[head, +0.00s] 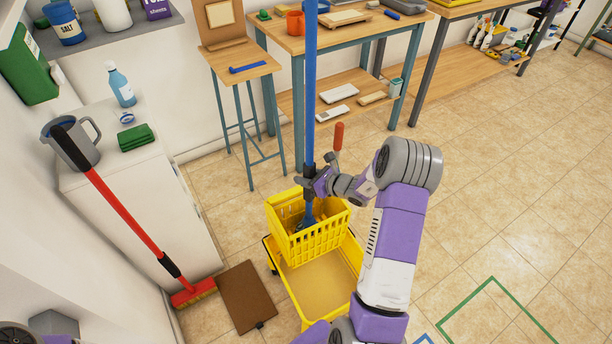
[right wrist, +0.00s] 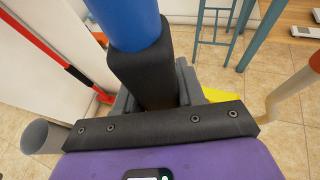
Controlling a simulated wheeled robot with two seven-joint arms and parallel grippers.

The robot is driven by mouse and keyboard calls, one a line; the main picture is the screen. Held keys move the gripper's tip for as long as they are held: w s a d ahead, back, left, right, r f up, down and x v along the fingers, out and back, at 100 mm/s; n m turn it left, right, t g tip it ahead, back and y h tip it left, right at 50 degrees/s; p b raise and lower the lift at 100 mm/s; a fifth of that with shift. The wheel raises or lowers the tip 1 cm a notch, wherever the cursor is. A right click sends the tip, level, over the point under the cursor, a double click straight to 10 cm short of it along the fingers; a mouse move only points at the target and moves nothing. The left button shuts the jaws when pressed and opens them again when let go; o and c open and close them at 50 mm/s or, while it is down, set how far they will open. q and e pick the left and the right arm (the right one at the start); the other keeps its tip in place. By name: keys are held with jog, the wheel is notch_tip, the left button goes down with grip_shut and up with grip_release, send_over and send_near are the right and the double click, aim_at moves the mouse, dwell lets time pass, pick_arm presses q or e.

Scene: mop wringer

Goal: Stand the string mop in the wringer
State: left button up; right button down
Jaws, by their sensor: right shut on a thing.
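The string mop's long blue handle (head: 311,90) stands nearly upright in the head view. My right gripper (head: 309,182) is shut on its dark grip section, just above the yellow wringer (head: 322,243). In the right wrist view, the blue handle (right wrist: 128,22) and black grip (right wrist: 142,72) show between the jaws. The mop's lower end (head: 308,219) is inside the wringer's basket opening; the basket wall partly hides it, and I cannot tell whether it rests on the bottom. The wringer sits on the yellow bucket (head: 322,290). My left gripper is not in view.
A lever with a red grip (head: 339,137) rises behind my right gripper. A stool (head: 241,70) and workbench (head: 345,40) stand behind. The right floor is open.

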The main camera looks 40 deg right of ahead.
dwell(0.4)
jog(key=c, duration=0.6)
grip_release()
jog(key=shift+f, duration=0.1)
jog(key=p+v, duration=0.2)
jog(key=v, duration=0.5)
jog(key=shift+s, duration=0.25)
jog(key=shift+s+d, duration=0.1)
jog(key=s+d, duration=0.2)
jog(key=s, duration=0.5)
jog(key=shift+s, duration=0.3)
jog(key=shift+a, duration=0.15)
